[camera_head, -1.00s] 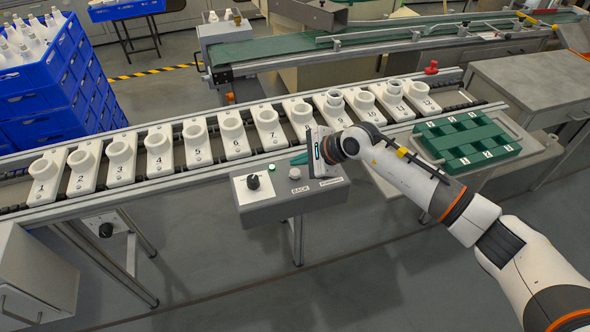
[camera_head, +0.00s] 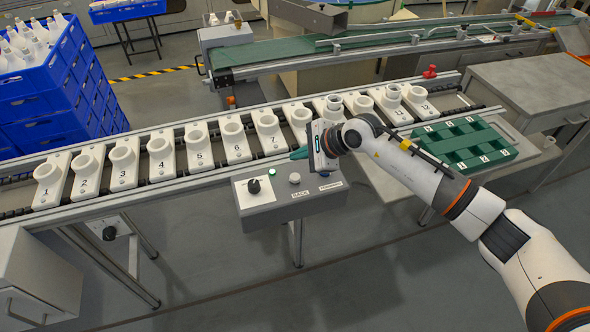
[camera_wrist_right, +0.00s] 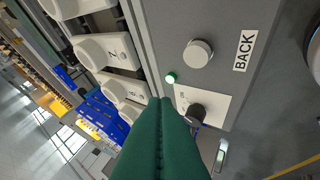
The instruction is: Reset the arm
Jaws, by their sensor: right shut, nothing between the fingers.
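My right arm reaches in from the right in the head view. Its gripper (camera_head: 298,154) hangs over the back edge of the grey control box (camera_head: 312,206). Its green fingers are together with nothing between them, and they also show in the right wrist view (camera_wrist_right: 166,103). The box carries a black knob (camera_head: 253,186) on a white plate, a small green lamp (camera_head: 272,171) and a pale button (camera_head: 294,178) marked BACK. The fingers look apart from these controls. A second label lies under the gripper; its button is hidden. My left gripper is out of view.
A conveyor (camera_head: 75,209) behind the box holds a row of numbered white sockets (camera_head: 233,139); one near the gripper is partly covered. A green tray (camera_head: 466,141) lies right, behind my forearm. Blue crates (camera_head: 55,100) with white bottles stand left. Floor in front is clear.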

